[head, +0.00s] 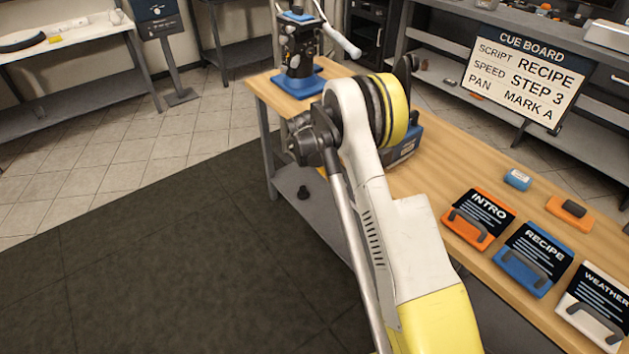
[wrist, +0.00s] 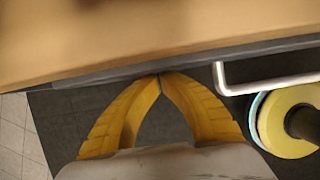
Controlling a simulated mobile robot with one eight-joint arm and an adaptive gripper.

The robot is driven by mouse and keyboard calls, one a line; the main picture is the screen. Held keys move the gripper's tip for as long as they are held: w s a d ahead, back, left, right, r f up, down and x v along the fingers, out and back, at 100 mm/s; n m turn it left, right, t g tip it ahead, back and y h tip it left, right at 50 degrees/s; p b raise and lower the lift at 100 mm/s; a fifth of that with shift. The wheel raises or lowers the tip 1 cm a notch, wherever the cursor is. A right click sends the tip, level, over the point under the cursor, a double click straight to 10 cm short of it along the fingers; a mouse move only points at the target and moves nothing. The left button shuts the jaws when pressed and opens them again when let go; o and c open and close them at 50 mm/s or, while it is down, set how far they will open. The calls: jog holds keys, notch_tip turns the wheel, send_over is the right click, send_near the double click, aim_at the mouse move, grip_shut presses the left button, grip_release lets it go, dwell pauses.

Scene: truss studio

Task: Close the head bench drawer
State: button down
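In the wrist view, my gripper (wrist: 160,77) has its two yellow fingers brought together at the tips, with nothing visible between them. The tips are at the grey front edge below the wooden bench top (wrist: 130,35); I cannot tell whether they touch it. A pale metal bar handle (wrist: 255,81) sticks out from the bench front just right of the fingertips, apart from them. It looks like the drawer handle. The drawer face is hardly visible, so how far it is open cannot be told. In the head view, my arm hides the gripper and drawer; the bench top (head: 450,160) shows.
On the bench are a blue-based stand (head: 298,80), a blue case (head: 408,140), and the INTRO (head: 480,215), RECIPE (head: 535,258) and WEATHER (head: 597,300) cards. A cue board (head: 525,75) stands behind.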

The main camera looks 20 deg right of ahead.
jog(key=shift+w+d, duration=0.2)
jog(key=shift+d, duration=0.6)
jog(key=s+a+r+p, duration=0.2)
jog(key=a+r+p, duration=0.2)
jog(key=a+r, duration=0.3)
jog(key=shift+v, duration=1.2)
